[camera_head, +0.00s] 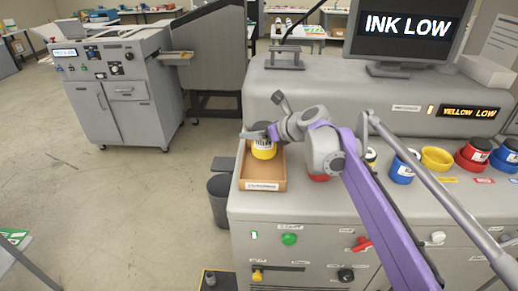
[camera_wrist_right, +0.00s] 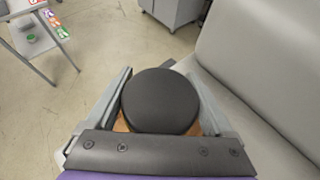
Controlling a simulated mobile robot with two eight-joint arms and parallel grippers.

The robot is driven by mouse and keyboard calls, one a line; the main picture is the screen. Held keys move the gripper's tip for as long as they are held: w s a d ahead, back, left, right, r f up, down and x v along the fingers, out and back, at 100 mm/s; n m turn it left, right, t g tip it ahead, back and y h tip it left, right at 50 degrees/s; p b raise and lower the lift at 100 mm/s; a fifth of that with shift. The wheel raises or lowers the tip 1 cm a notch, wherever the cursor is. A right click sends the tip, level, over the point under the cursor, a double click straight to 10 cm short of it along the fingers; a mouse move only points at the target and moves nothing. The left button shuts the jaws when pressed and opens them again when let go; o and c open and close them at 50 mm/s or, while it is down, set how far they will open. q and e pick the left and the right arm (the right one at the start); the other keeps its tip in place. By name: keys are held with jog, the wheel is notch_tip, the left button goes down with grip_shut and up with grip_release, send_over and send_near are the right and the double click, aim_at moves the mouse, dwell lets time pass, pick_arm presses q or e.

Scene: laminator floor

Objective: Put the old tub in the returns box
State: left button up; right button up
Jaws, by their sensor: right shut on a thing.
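The tub (camera_head: 263,150) has a yellow base, a white label and a dark lid. My right gripper (camera_head: 262,131) is shut on it, with the tub upright. In the right wrist view the round black lid (camera_wrist_right: 160,101) sits between the two fingers of my right gripper (camera_wrist_right: 162,92). The returns box (camera_head: 264,184) is a shallow orange-brown tray with a label on its front, at the left end of the press top. The tub is at the tray's far part; I cannot tell whether it touches the tray floor. My left gripper is not in view.
Several tubs and colored holders, including a blue tub (camera_head: 403,168) and a yellow holder (camera_head: 436,158), line the press top at right. A screen (camera_head: 408,30) reads INK LOW; a smaller sign (camera_head: 470,112) reads YELLOW LOW. A grey bin (camera_head: 219,198) stands left of the press.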

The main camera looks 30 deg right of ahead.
aim_at(273, 146)
jog(key=shift+s+f, duration=0.15)
jog(key=shift+f, duration=0.45)
jog(key=shift+w+f, duration=0.2)
jog(key=shift+f, duration=2)
jog(key=shift+w+f, duration=0.1)
jog(key=shift+f, duration=0.15)
jog(key=o, duration=1.1)
jog(key=shift+o, duration=0.4)
jog(key=shift+r, duration=0.1)
jog(key=shift+r, duration=0.25)
jog(key=v, duration=1.2)
jog(key=shift+f, duration=0.15)
